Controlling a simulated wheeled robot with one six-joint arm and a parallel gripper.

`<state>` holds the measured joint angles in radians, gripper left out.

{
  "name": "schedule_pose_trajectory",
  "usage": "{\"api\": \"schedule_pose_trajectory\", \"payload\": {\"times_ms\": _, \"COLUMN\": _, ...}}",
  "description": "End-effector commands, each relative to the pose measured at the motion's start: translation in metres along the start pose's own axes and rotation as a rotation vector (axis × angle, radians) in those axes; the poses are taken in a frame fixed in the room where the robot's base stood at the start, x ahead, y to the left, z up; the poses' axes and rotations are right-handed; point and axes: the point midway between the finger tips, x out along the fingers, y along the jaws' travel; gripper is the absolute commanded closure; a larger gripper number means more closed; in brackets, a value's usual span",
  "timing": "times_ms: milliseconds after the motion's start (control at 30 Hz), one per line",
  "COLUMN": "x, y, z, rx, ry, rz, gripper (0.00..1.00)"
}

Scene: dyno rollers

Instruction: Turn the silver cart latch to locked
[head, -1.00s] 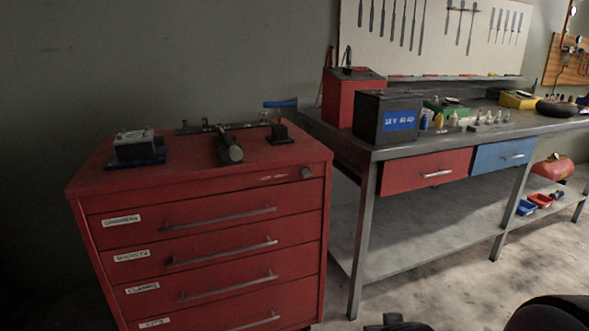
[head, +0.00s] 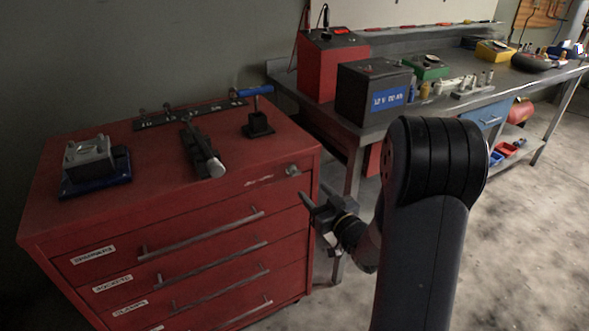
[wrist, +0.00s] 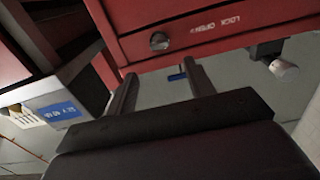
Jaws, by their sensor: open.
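The silver latch (head: 292,170) is a small round knob at the top right of the red cart's (head: 100,225) front. It also shows in the wrist view (wrist: 159,41), beside white lettering that reads LOCK and OPEN. The cart appears upside down there. Which word the knob points to is too small to tell. My gripper (head: 315,192) is open and empty, in front of the cart's right front corner and slightly below and right of the knob. In the wrist view my two fingers (wrist: 160,75) point toward the cart, with the knob beyond their tips, not touching.
On the cart top are a grey block on a blue base (head: 90,165), a dark cylindrical tool (head: 203,150) and a blue-handled fitting (head: 258,122). A metal workbench (head: 430,107) with a black battery box (head: 373,95) stands to the right. Floor in front is clear.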

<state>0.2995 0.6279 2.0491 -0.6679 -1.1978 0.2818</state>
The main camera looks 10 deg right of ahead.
Motion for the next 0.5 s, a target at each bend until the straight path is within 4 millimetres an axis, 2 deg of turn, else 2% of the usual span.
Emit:
{"api": "schedule_pose_trajectory", "payload": {"times_ms": 300, "x": 0.061, "y": -0.002, "z": 0.0, "rx": -0.001, "ry": 0.0, "rz": -0.003, "gripper": 0.49}}
{"api": "schedule_pose_trajectory", "payload": {"times_ms": 500, "x": 0.085, "y": -0.001, "z": 0.0, "rx": -0.001, "ry": -0.002, "rz": -0.001, "gripper": 0.49}}
